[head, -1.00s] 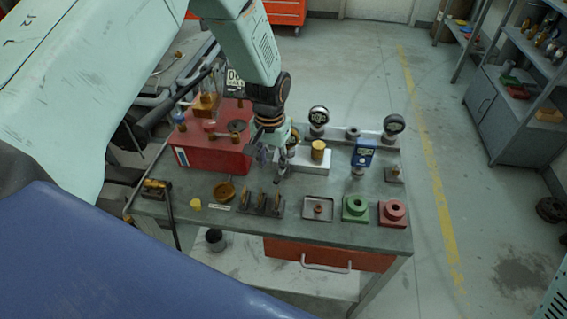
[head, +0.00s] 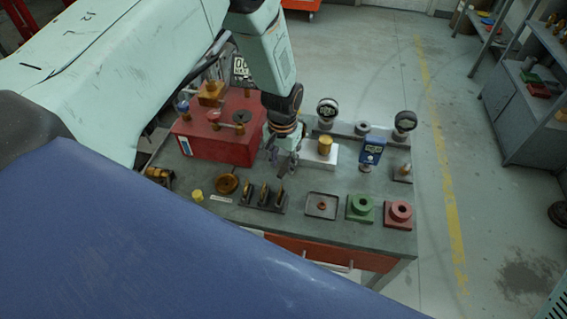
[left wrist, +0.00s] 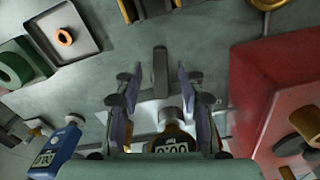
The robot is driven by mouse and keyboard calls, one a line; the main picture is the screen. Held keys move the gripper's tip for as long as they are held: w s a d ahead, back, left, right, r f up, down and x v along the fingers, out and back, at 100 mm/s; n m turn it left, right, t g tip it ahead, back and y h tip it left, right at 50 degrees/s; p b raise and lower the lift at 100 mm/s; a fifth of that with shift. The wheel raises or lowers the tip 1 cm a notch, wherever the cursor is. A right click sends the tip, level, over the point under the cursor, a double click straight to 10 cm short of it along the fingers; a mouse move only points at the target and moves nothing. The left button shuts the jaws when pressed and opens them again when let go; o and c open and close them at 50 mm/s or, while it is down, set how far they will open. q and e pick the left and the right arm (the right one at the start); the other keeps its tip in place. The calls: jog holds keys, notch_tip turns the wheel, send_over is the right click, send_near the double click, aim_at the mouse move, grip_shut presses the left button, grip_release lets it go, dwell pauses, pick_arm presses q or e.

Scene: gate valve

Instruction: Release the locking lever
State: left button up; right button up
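My left gripper (head: 283,162) hangs over the workbench (head: 330,232), between the red box (head: 215,138) and the white block (head: 322,158) with the brass cylinder (head: 325,144). In the left wrist view, its two fingers (left wrist: 160,88) are apart, with no object clamped between them. A narrow dark grey bar (left wrist: 160,66), possibly the locking lever, shows in line with the gap between the fingertips. I cannot tell its height or whether anything touches it. The white block (left wrist: 150,110) lies partly hidden behind the fingers. My right gripper is not in view.
A blue digital meter (head: 372,150) and round gauges (head: 327,108) stand right of the gripper. A tray (head: 322,206), green block (head: 360,208) and red block (head: 399,213) line the front. A rack of brass-topped pieces (head: 264,197) stands nearer the left.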

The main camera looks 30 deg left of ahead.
pick_arm(q)
jog(key=shift+w+a+f, duration=0.1)
jog(key=shift+w+f, duration=0.05)
jog(key=shift+f, duration=0.35)
jog(key=shift+w+f, duration=0.15)
jog(key=shift+f, duration=0.3)
jog(key=shift+s+r, duration=0.25)
jog(key=shift+c, duration=0.5)
jog(key=shift+w+f, duration=0.2)
jog(key=c, duration=0.6)
grip_shut()
